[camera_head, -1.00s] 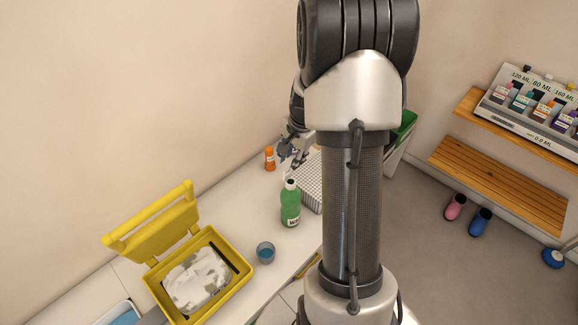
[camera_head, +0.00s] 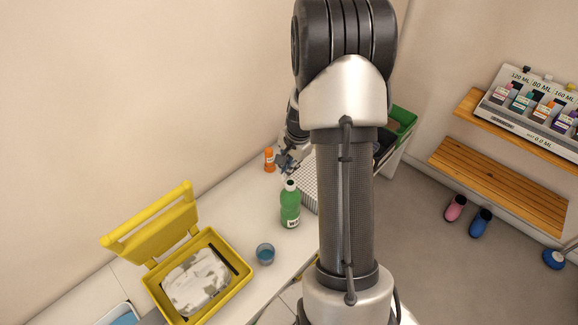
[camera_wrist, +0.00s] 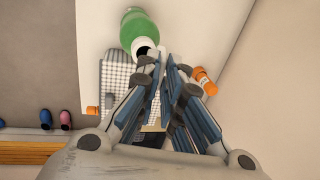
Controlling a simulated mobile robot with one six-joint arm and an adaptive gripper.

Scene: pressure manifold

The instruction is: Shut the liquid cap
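A green bottle (camera_head: 290,208) with a white neck (camera_head: 291,185) stands upright on the white counter. Its dark mouth shows in the head view, so it looks open. In the wrist view the bottle (camera_wrist: 138,27) is at the top, with its white neck (camera_wrist: 145,46) pointing toward my gripper (camera_wrist: 162,62). The fingers are close together with only a narrow gap, and I see nothing held between them. In the head view my gripper (camera_head: 288,163) is just above and behind the bottle top. Whether it touches the cap is unclear; the cap flap is not clearly visible.
A small orange bottle (camera_head: 269,160) stands behind, near the wall. A white grid rack (camera_head: 309,187) is right of the green bottle. A cup with blue liquid (camera_head: 265,254) and an open yellow box (camera_head: 240,283) are in front. My arm hides the counter's right part.

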